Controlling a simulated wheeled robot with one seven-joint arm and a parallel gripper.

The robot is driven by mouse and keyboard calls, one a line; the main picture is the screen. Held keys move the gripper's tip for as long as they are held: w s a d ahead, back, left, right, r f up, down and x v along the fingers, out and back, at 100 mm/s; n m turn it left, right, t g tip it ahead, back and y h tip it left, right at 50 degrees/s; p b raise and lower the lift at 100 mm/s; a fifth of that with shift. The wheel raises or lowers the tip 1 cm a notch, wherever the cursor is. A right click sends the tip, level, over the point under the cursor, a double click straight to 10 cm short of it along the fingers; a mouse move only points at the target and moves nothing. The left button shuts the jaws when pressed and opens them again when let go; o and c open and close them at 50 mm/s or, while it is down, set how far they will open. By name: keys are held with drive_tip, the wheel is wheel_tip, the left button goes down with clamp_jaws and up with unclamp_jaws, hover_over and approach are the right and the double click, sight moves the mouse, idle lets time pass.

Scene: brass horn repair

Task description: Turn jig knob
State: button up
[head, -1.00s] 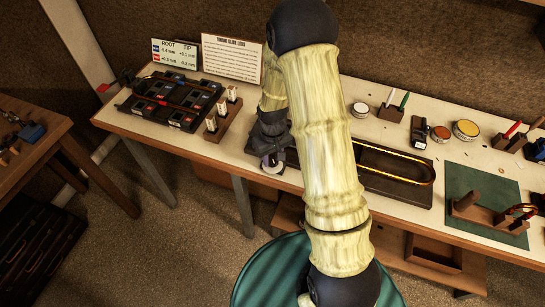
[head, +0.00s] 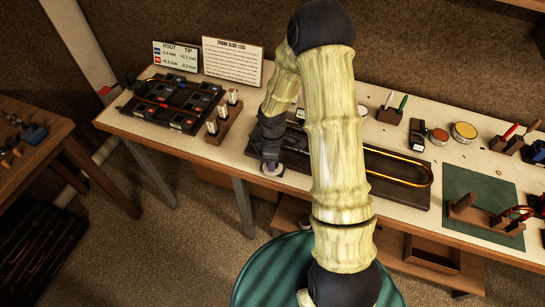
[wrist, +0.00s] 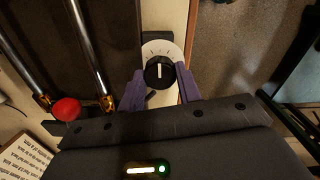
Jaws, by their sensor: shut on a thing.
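The jig knob (wrist: 159,72) is black with a white pointer line and sits on a white marked dial (wrist: 151,49) in the wrist view. The pointer line runs about straight up in that picture. My gripper (wrist: 160,84) has its two purple fingers on either side of the knob, shut on it. In the head view my gripper (head: 270,165) is at the front edge of the jig (head: 400,191), with the white dial just under it. The knob itself is hidden there by my gripper.
The jig bears a long brass slide tube (head: 432,175). A small rack with white-topped pieces (head: 212,126) and a dark tray (head: 165,104) stand to the left. A green mat (head: 478,190) lies to the right. In the wrist view a red ball-like piece (wrist: 66,109) sits near the rods.

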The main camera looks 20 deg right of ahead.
drive_tip(key=n+p, duration=0.2)
drive_tip(key=n, duration=0.3)
drive_tip(key=shift+w+r, duration=0.1)
drive_tip(key=shift+n, duration=0.3)
drive_tip(key=o, duration=1)
wheel_tip(320, 180, up, 17)
drive_tip(key=shift+r, duration=0.15)
idle(0.5)
